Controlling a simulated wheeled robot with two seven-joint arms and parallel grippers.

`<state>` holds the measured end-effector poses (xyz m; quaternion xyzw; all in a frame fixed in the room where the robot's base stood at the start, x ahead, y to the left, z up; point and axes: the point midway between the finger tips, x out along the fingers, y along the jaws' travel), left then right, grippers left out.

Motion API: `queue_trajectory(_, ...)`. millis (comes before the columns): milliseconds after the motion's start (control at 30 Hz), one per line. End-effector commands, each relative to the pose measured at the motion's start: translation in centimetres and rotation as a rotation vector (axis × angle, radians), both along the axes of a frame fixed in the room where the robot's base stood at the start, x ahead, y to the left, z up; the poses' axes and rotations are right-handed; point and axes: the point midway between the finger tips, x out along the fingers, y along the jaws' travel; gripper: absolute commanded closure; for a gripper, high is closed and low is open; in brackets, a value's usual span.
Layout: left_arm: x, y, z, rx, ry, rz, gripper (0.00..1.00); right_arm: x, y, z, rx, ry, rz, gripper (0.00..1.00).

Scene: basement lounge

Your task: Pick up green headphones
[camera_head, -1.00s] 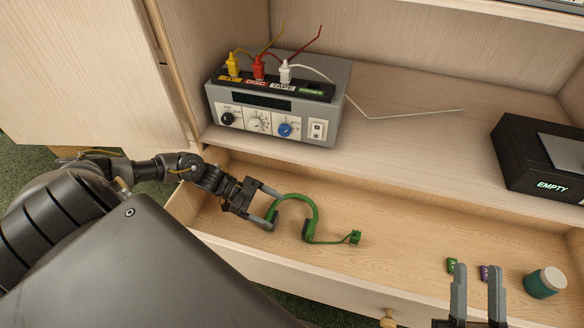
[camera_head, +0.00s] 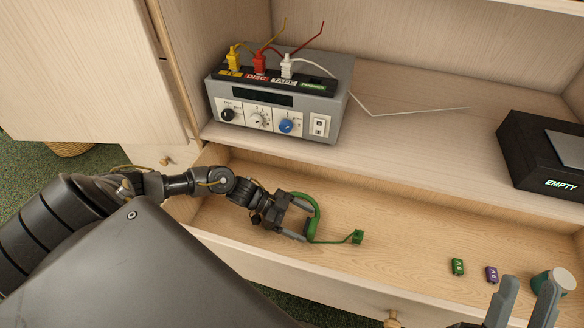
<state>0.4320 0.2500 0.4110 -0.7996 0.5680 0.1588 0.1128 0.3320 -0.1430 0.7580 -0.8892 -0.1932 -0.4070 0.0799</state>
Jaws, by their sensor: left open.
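The green headphones (camera_head: 317,214) lie in the open drawer, with a thin green cable running right to a small green plug (camera_head: 357,237). My left gripper (camera_head: 304,221) reaches in from the left and is open, its fingers at the headphones. One earcup is hidden behind the gripper, and I cannot tell whether the fingers touch the headphones.
A grey audio box (camera_head: 332,95) with coloured plugs stands on the shelf above the drawer. A black box marked EMPTY (camera_head: 525,160) is at right. A green cartridge (camera_head: 457,267), a purple cartridge (camera_head: 492,274) and a teal jar (camera_head: 541,283) sit in the drawer's right part.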

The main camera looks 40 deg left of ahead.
Motion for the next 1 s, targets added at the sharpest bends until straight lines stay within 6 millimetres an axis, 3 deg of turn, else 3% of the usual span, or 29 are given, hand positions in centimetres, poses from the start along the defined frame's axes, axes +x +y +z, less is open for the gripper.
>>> queue_trajectory(300, 0.21, -0.60, -0.25, 0.001, 0.001, 0.000, 0.18, -0.19, -0.28, 0.22, 0.013, -0.026, -0.006, 0.64)
queue_trajectory(733, 0.20, -0.57, -0.25, 0.001, 0.001, 0.000, 0.72, -0.20, -0.25, 0.21, 0.012, -0.024, -0.004, 0.64)
queue_trajectory(1000, 0.22, -0.56, -0.14, 0.000, 0.000, 0.001, 0.72, -0.18, -0.22, 0.25, 0.011, -0.022, -0.005, 0.64)
